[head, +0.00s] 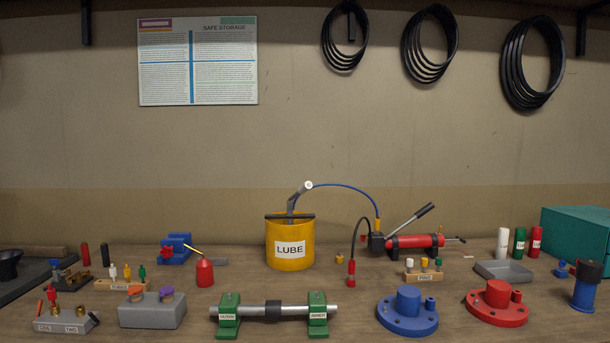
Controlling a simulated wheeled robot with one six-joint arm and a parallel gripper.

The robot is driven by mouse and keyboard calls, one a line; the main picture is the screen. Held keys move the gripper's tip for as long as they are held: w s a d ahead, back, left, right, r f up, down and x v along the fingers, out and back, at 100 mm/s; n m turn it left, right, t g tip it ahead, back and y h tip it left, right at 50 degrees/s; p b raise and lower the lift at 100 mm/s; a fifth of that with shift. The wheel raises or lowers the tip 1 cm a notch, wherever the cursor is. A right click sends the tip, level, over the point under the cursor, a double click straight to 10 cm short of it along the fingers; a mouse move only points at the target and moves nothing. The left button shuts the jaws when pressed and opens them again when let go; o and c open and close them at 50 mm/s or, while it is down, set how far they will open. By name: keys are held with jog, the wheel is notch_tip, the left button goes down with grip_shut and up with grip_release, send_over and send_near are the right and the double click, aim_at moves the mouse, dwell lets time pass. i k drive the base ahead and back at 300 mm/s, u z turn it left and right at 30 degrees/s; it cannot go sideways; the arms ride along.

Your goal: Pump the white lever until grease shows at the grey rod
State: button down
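A yellow pail (290,253) marked LUBE stands at the middle of the bench, with a grey pump head (292,203) rising from it. A short part with a white round end (308,185) tops the pump head; it looks like the white lever seen nearly end-on. A blue hose (350,188) arcs right from there to a red hand pump (412,241) with a raised dark lever (411,219). A grey rod (253,312) lies level through two green blocks (229,312), with a black sleeve (272,311) between them. No grease is visible on it. My gripper is not in view.
Blue (407,316) and red (497,304) flanges sit front right. A red oil can (204,273) stands left of the pail. A grey block (152,310) sits front left. Bare bench lies between pail and rod.

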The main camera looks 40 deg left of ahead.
aim_at(304, 188)
jog(key=u, duration=0.45)
jog(key=i, duration=0.6)
jog(key=u, duration=0.65)
